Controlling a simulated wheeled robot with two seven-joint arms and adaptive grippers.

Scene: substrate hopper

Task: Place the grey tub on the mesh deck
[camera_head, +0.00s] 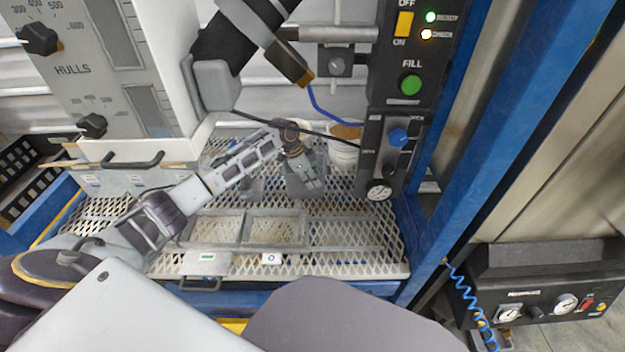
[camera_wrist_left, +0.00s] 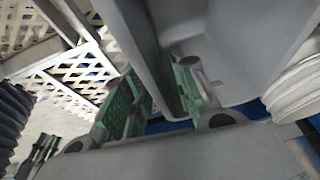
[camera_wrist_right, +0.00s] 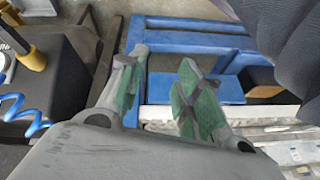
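The grey tub (camera_wrist_left: 235,45) fills the upper middle of the left wrist view. It also shows in the head view (camera_head: 293,184), partly hidden behind my left gripper (camera_head: 306,172). The green-padded left fingers (camera_wrist_left: 158,108) stand on either side of a tub wall and look shut on it. The tub is over the back part of the mesh deck (camera_head: 350,262); I cannot tell whether its base touches the mesh. My right gripper (camera_wrist_right: 158,92) is open and empty, away from the deck, and is not seen in the head view.
A white bucket with brown contents (camera_head: 343,155) stands just right of the tub. Shallow framed bays (camera_head: 275,229) lie at the deck's middle front. A control panel (camera_head: 410,85) and blue post (camera_head: 455,150) bound the right. The white hopper housing (camera_head: 130,75) rises at left.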

